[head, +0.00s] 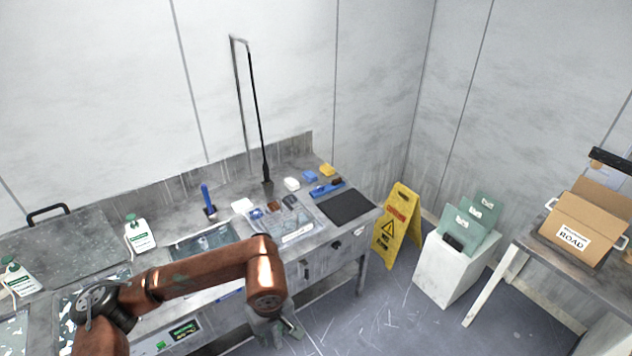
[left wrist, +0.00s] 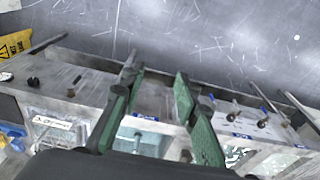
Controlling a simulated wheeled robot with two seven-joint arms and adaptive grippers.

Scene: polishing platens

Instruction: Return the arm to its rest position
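My left arm reaches across the front of the workbench in the head view, and its gripper (head: 279,334) hangs low beyond the bench's front edge, over the floor. In the left wrist view, the two green-padded fingers of the left gripper (left wrist: 157,78) are spread apart with nothing between them. The bench front and grey floor show behind them. The gripper appears clear of the loose objects on the bench top. My right gripper is in neither view.
The metal workbench (head: 186,210) carries white bottles (head: 139,235), a clear tray (head: 298,238), sponges and a black mat (head: 345,206). A yellow warning sign (head: 398,224), a white pedestal (head: 449,275) and a table with a cardboard box (head: 583,219) stand right. Floor between is clear.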

